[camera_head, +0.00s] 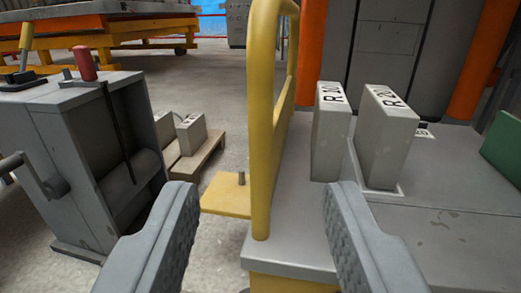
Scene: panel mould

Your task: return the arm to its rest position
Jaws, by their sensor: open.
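My gripper (258,225) shows at the bottom of the view. Its two grey ridged fingers are wide apart and nothing is between them. Behind the gap are the floor, a yellow rail (262,130) and the edge of a grey platform (295,205). Two grey blocks with black lettering on their tops stand upright on the platform, the left block (331,135) and the right block (386,145). Both are beyond my right finger and apart from it. The rest of my arm is not in view.
A grey machine (65,150) with a red-knobbed lever (84,63) stands at the left. Lettered blocks (191,135) sit on a low wooden pallet (200,160) on the floor. Orange posts (308,50) and a grey cabinet (390,45) stand behind the platform. Open floor (215,85) lies at the back.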

